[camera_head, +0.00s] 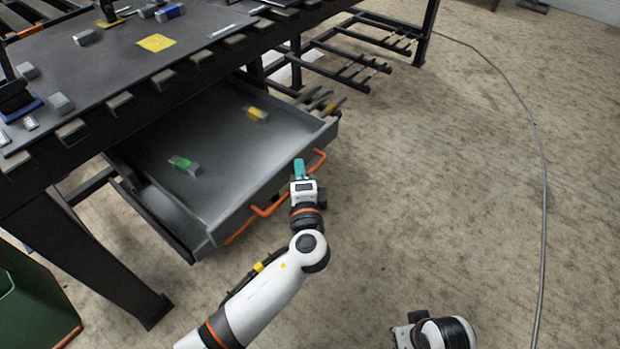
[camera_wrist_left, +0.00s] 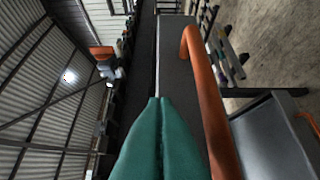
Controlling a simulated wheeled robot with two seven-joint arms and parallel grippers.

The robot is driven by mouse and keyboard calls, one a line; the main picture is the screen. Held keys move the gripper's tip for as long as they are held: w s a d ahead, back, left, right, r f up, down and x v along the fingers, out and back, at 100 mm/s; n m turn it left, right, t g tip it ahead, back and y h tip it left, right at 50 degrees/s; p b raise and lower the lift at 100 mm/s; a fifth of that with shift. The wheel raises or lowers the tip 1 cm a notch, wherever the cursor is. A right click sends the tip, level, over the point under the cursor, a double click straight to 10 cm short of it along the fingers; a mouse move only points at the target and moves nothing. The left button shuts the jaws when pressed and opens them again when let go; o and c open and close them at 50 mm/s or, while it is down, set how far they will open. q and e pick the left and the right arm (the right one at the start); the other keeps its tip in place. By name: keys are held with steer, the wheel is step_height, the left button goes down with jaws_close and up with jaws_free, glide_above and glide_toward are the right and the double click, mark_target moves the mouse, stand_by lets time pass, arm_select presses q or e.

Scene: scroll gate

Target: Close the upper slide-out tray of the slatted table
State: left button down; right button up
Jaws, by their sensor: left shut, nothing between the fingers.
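The upper slide-out tray (camera_head: 215,135) of the slatted table (camera_head: 110,60) is pulled out, its dark grey front facing me. An orange bar handle (camera_head: 268,209) runs along the front. My left gripper (camera_head: 299,168), with teal fingers, is shut and empty at the tray front, near the handle's right part. In the left wrist view the shut fingers (camera_wrist_left: 160,135) point at the tray front (camera_wrist_left: 175,60), beside the orange handle (camera_wrist_left: 205,100) and not around it; contact cannot be told. My right gripper (camera_head: 402,336) shows only partly at the bottom, its fingers unclear.
A green block (camera_head: 184,165) and a yellow block (camera_head: 257,114) lie in the tray. Small items and a yellow square (camera_head: 156,43) are on the tabletop. A green bin (camera_head: 35,305) stands at lower left. A cable (camera_head: 541,180) crosses the otherwise open floor at right.

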mark_target(222, 137)
arm_select(q)
steer(key=shift+w+a, duration=0.1)
arm_select(e)
steer(key=shift+w, duration=0.15)
arm_select(q)
steer(key=shift+w+a, duration=0.1)
